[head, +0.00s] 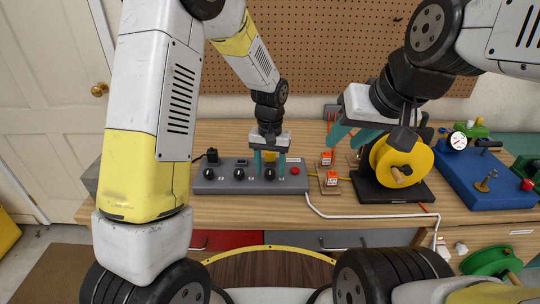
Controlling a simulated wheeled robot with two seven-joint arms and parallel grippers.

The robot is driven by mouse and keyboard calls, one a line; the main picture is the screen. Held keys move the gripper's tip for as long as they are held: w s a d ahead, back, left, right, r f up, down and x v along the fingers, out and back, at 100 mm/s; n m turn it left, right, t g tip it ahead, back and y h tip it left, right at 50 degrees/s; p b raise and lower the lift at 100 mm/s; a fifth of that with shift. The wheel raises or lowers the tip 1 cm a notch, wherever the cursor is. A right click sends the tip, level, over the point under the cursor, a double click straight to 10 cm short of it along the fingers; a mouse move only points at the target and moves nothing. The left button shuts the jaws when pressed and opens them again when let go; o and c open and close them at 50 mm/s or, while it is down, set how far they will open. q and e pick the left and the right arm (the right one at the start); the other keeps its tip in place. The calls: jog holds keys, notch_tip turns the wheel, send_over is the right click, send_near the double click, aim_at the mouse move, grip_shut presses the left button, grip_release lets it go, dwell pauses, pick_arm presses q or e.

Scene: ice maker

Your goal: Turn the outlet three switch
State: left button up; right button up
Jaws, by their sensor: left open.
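A grey outlet box (222,185) lies on the wooden bench, with three black knob switches in a row on its top. The left switch (209,174), the middle switch (239,175) and the right-hand switch (270,175) show. No readable labels tell which is outlet three. My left gripper (270,162) points down over the right-hand switch, its teal fingers apart on either side of it. I cannot tell whether they touch it. My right gripper (352,133) is empty, its teal fingers apart, above the bench to the right.
A red button (295,171) sits at the box's right end. A white cable (370,216) runs right from the box. Small orange-and-white blocks (332,178), a yellow reel (402,161) and a blue board (480,182) stand to the right. A pegboard (320,45) is behind.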

aim_at(270, 171)
pick_arm(q)
notch_tip(270, 171, up, 7)
jog(key=shift+r, duration=0.45)
